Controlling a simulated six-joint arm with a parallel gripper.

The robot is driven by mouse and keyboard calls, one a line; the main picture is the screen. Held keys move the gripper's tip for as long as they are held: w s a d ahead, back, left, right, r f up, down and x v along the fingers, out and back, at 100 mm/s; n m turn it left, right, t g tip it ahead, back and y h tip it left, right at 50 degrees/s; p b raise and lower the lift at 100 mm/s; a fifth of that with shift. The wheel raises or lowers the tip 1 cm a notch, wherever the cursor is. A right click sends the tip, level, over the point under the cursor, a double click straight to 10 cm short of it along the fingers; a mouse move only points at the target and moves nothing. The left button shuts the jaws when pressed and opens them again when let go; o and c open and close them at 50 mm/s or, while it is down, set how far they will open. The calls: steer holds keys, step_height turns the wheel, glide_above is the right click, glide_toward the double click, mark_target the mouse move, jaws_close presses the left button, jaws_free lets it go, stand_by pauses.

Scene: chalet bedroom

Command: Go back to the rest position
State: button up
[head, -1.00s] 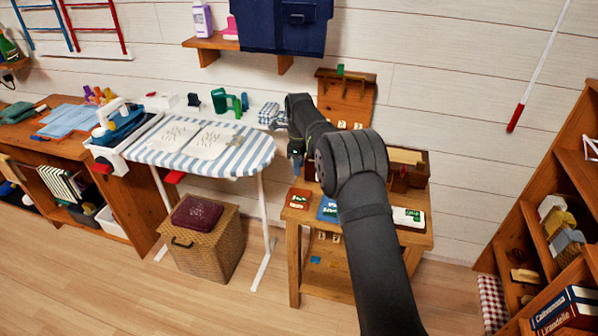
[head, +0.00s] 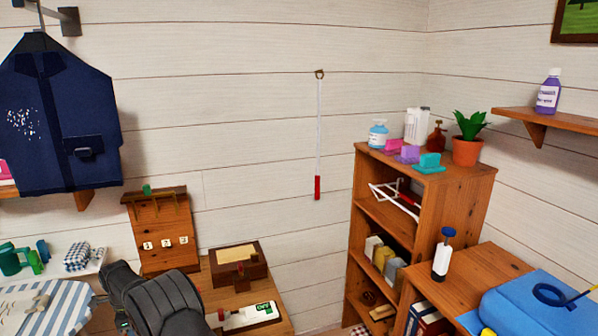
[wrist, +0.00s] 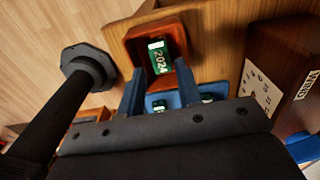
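My gripper (wrist: 158,70) shows in the wrist view as two blue fingers held apart with nothing gripped between them. A blue box (wrist: 172,97) with green labels is partly hidden behind the fingers. In the head view my dark arm is at the lower left, in front of the small wooden table (head: 215,293). The gripper itself is hidden or out of frame there.
A striped ironing board (head: 65,305) is left of my arm. A wooden shelf (head: 440,215) stands right.

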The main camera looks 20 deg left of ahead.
step_height(320, 180, down, 3)
steer(key=shift+r, duration=0.5)
steer(key=shift+f, duration=0.2)
